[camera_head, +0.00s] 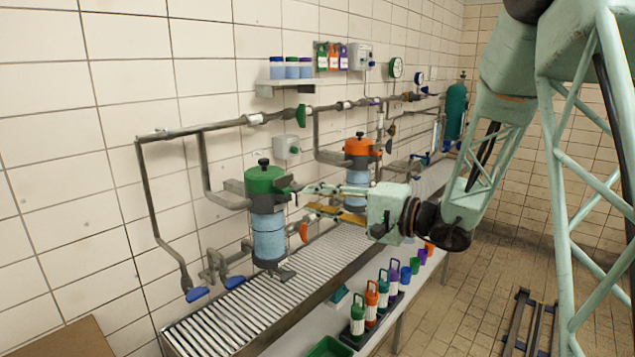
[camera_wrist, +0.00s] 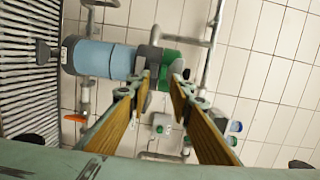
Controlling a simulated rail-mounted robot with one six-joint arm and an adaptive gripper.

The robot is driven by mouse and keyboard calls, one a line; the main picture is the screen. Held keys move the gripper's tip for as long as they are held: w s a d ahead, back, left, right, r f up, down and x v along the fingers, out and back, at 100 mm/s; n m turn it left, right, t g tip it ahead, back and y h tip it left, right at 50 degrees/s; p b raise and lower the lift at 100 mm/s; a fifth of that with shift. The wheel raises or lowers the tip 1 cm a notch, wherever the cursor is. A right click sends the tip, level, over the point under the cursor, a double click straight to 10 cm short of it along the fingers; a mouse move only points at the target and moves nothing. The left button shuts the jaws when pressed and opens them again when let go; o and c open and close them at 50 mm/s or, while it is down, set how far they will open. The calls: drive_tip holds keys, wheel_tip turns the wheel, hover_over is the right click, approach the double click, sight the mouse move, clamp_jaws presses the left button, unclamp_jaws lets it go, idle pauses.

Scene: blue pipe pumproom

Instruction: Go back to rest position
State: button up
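My gripper (camera_head: 308,200) extends left from my arm in the head view, above the conveyor rollers. Its two fingers with yellow-brown pads are apart, and no object is held between them. The fingertips are close to the right side of a blue filter canister (camera_head: 268,235) with a green lid (camera_head: 265,180). In the wrist view, the fingers (camera_wrist: 163,80) are spread with a gap, and the blue canister (camera_wrist: 100,60) lies sideways in the picture behind them. Whether the fingertips touch the canister's fitting cannot be told.
A second canister with an orange lid (camera_head: 358,146) stands behind my gripper. Grey pipes run along the tiled wall. A shelf (camera_head: 285,86) holds blue-white jars. Coloured bottles (camera_head: 371,303) stand in a rack in front of the roller conveyor (camera_head: 225,318).

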drive_tip(key=s+a+r+n+g, duration=0.2)
drive_tip(key=s+g, duration=0.1)
drive_tip(key=s, duration=0.5)
drive_tip(key=s+a+r+n+g, duration=0.1)
drive_tip(key=s+a+r+g, duration=0.15)
drive_tip(key=s, duration=0.65)
drive_tip(key=s+d+f+n+g+h, duration=0.1)
drive_tip(key=s+d+n+g+h, duration=0.2)
drive_tip(key=s, duration=1.3)
drive_tip(key=s+d+f+h, duration=0.3)
drive_tip(key=s+d+h, duration=0.35)
drive_tip(key=s, duration=0.45)
drive_tip(key=s+d+t+h, duration=0.1)
drive_tip(key=s+d+h, duration=0.1)
drive_tip(key=d, duration=0.6)
drive_tip(key=s+d+r+t+h, duration=0.1)
drive_tip(key=s+d+t+h, duration=0.1)
drive_tip(key=s+d, duration=0.3)
drive_tip(key=d+h, duration=0.1)
drive_tip(key=d, duration=0.2)
drive_tip(key=shift+d+r+p, duration=0.2)
drive_tip(key=shift+r+p, duration=0.1)
